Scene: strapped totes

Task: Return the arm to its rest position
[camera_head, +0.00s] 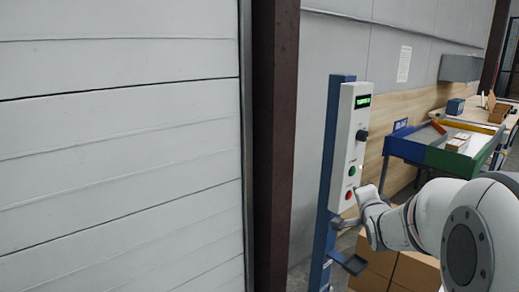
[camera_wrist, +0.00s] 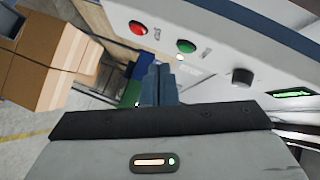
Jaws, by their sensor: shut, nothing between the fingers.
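My gripper (camera_wrist: 160,82) is shut and empty, its two blue-grey fingers together in the wrist view. In the head view my gripper (camera_head: 345,222) is small and partly hidden by my own wrist, at the lower end of a white control panel (camera_head: 347,150). My arm reaches in from the right edge, bent. The panel also shows in the wrist view (camera_wrist: 215,62), with a red button (camera_wrist: 138,28) and a green button (camera_wrist: 186,46) beyond the fingertips. I cannot tell for sure whether the fingers touch the panel.
The panel hangs on a blue post (camera_head: 325,200) beside a dark brown column (camera_head: 273,150) and a white slatted door (camera_head: 120,150). Cardboard boxes (camera_wrist: 48,50) stand below. A workbench with a blue and green tray (camera_head: 445,158) is behind on the right.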

